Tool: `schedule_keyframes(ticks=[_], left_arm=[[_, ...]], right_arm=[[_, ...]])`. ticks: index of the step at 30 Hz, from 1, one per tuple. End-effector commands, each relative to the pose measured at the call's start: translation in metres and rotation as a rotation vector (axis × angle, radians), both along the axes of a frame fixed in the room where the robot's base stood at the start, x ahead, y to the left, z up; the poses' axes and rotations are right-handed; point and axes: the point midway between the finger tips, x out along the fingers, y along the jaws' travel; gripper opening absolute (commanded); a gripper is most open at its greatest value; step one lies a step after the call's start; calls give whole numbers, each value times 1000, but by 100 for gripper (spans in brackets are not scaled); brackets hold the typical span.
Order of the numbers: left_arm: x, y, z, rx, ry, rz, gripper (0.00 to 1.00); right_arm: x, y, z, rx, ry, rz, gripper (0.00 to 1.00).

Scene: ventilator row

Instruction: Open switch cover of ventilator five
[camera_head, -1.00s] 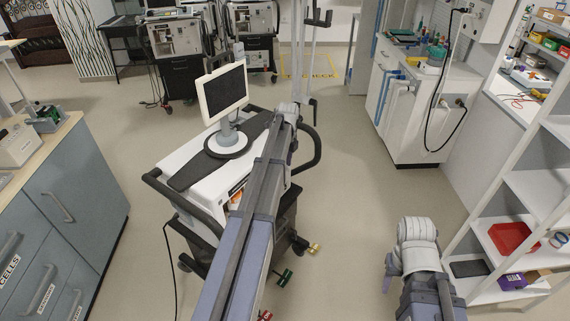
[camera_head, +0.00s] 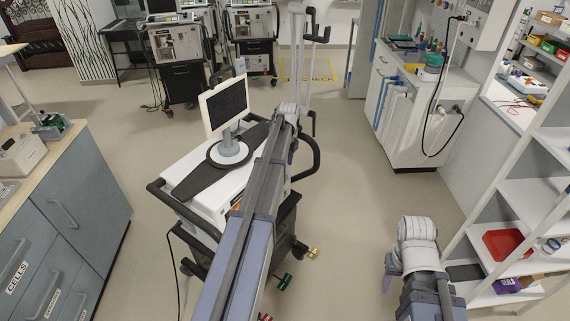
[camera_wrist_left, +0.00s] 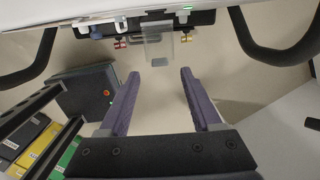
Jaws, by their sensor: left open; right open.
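A ventilator cart (camera_head: 190,180) with a white top, a monitor (camera_head: 224,104) and black handles stands in the middle of the head view. My left arm reaches over its right side. In the left wrist view, a clear flap (camera_wrist_left: 158,42), which looks like the switch cover, sits on the dark panel strip (camera_wrist_left: 100,28) under the white edge. A small grey part shows at its lower edge. My left gripper (camera_wrist_left: 159,80) is open and empty, its two purple fingers pointing at the flap and apart from it. My right gripper (camera_head: 388,277) is open, low at right, away from the cart.
A blue-grey cabinet (camera_head: 75,200) is at left, and a white shelf with a red tray (camera_head: 504,243) at right. In the left wrist view, black handles curve in at both upper corners.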

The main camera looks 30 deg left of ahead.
Motion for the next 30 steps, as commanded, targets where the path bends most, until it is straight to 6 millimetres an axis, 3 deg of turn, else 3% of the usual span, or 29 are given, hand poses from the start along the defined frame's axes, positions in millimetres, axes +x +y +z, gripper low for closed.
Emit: schedule_keyframes(ticks=[1,6,23,26,29,30], left_arm=[[0,0,14,0,0,0,65],[0,-1,27,0,0,0,65],[0,-2,27,0,0,1,65],[-6,-18,27,0,1,31,65],[-22,-61,27,2,0,125,65],[-32,-84,27,4,0,183,65]], right_arm=[[0,0,14,0,0,0,50],[0,0,27,0,0,1,50],[0,0,27,0,0,1,50],[0,0,27,0,0,1,50],[0,0,27,0,0,1,50],[0,0,27,0,0,1,50]])
